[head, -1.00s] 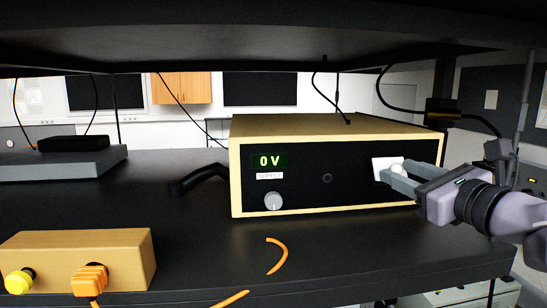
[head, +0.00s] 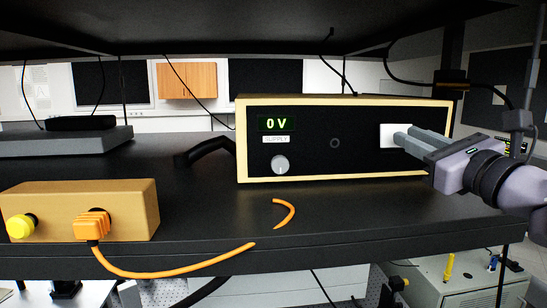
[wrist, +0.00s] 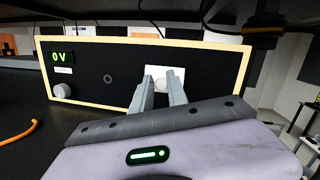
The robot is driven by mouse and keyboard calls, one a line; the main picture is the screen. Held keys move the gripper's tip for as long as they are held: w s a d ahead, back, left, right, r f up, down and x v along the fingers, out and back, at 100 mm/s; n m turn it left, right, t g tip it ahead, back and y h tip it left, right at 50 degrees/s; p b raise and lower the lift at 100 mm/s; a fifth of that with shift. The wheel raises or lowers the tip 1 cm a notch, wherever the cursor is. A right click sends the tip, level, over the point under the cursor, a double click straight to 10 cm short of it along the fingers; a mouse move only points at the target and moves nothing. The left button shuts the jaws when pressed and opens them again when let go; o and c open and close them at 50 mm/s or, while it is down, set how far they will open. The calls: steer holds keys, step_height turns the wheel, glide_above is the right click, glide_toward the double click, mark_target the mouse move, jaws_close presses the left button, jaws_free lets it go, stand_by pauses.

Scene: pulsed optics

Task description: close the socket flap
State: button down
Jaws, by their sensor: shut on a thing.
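The socket flap (head: 388,131) is a white rectangular plate on the right part of the supply box's black front panel (head: 350,165). In the head view it looks roughly flat to the panel, but I cannot tell whether it is fully flush. My gripper (head: 400,139) reaches in from the right, with its fingertips at the flap. The wrist view shows the flap (wrist: 152,71) face on, and my gripper (wrist: 161,83) is shut on its round white knob (wrist: 160,86). The fingers hide the flap's lower part, and the socket is not visible.
The supply box carries a 0 V display (head: 276,123) and a grey dial (head: 280,165). An orange cable (head: 180,275) hangs over the shelf edge. An upper shelf (head: 200,30) is overhead.

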steer(key=f+b, duration=0.1)
steer(key=b, duration=0.1)
steer(key=shift+w+f+t+b, duration=0.1)
steer(key=shift+f+t+b, duration=0.2)
steer(key=shift+t+b, duration=0.1)
steer(key=shift+r+b, duration=0.2)
steer(key=shift+b, duration=0.1)
steer(key=shift+r, duration=0.1)
steer(key=c, duration=1.5)
jaws_free()
steer(key=shift+o, duration=1)
steer(key=shift+w+d, duration=0.15)
steer(key=shift+w, duration=0.15)
steer(key=shift+s, duration=0.2)
